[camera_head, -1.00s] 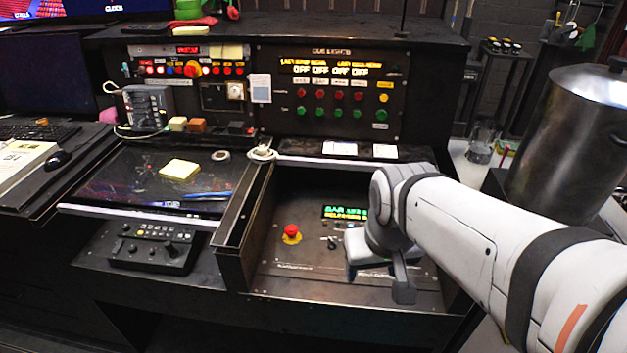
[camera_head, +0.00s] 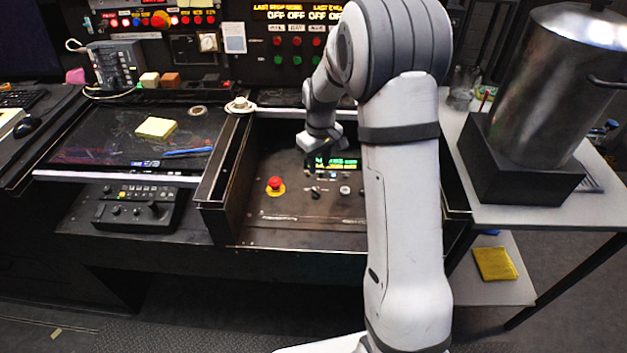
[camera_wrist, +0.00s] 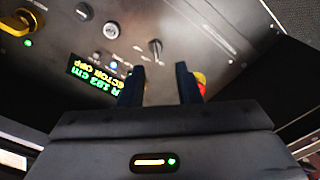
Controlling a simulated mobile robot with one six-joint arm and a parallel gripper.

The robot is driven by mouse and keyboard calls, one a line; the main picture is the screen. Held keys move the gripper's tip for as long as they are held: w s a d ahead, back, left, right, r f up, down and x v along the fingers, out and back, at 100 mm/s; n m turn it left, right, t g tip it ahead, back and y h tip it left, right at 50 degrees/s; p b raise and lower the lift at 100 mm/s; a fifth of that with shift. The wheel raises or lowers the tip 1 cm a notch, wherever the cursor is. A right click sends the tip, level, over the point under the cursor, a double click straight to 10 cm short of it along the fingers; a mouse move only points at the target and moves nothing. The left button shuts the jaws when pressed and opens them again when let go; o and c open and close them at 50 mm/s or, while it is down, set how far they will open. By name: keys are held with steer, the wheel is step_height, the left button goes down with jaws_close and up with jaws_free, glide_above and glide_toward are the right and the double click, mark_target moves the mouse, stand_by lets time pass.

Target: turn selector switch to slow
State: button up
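The recessed control panel (camera_head: 300,210) has a small selector switch (camera_head: 315,191) right of the red emergency stop (camera_head: 275,184). In the wrist view, a pale lever-like switch (camera_wrist: 155,47) appears beyond and between my fingertips; I take it to be the same switch. Its position labels are too small to read. My gripper (camera_head: 318,150) is above the back of the panel, left of the green display (camera_head: 337,165). The wrist view shows my gripper (camera_wrist: 158,68) open, its two dark fingers apart with nothing between them. The fingers are apart from the switch.
A raised dark side wall (camera_head: 215,165) bounds the panel on the left. A yellow note (camera_head: 156,127) and pens lie on the screen at left. The upright button panel (camera_head: 285,50) stands behind.

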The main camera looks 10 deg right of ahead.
glide_above(316, 190)
steer(key=shift+n, duration=0.4)
step_height(316, 190, down, 6)
steer(key=shift+f, duration=0.15)
step_height(316, 190, down, 8)
steer(key=shift+r, duration=0.25)
steer(key=shift+c, duration=0.2)
jaws_close()
